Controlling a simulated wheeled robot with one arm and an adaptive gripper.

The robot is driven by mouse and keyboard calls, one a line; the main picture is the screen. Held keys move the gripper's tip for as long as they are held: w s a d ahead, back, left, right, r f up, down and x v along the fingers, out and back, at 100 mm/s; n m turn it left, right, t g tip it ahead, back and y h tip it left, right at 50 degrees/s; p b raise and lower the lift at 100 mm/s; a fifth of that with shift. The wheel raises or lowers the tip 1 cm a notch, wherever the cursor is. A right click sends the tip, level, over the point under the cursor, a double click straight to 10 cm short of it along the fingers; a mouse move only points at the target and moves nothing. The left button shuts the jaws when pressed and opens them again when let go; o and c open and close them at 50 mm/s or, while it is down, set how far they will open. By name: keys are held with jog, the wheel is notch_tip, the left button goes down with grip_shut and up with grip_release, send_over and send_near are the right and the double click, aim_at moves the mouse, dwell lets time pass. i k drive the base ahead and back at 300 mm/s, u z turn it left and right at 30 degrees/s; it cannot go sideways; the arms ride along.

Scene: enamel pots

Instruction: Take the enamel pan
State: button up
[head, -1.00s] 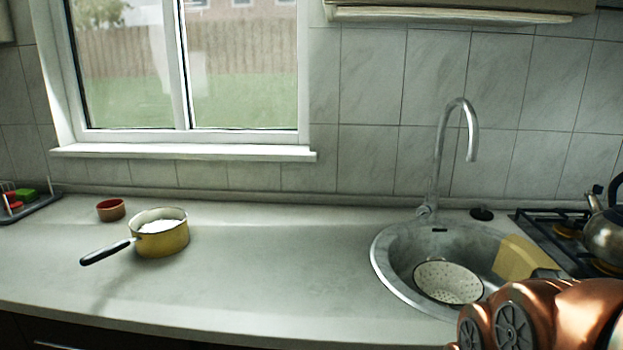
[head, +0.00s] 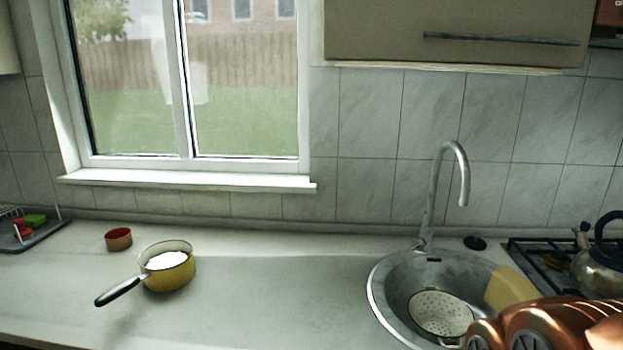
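A yellow enamel pan (head: 170,276) stands upright on the countertop at the left. Its black handle (head: 120,291) points toward the front left. Something white lies inside it. My copper-coloured arm shows at the lower right corner, over the front right of the sink and far from the pan. The gripper's fingers cannot be made out in the head view.
A small red-brown bowl (head: 118,239) sits behind the pan to the left. A dish rack (head: 40,237) stands at the far left. The round sink (head: 377,300) holds a white colander (head: 440,313). A kettle (head: 598,270) stands on the gas hob (head: 533,254). The counter between pan and sink is clear.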

aim_at(165, 266)
jog(key=u, duration=3.7)
jog(key=i, duration=1.45)
jog(key=z, duration=2.5)
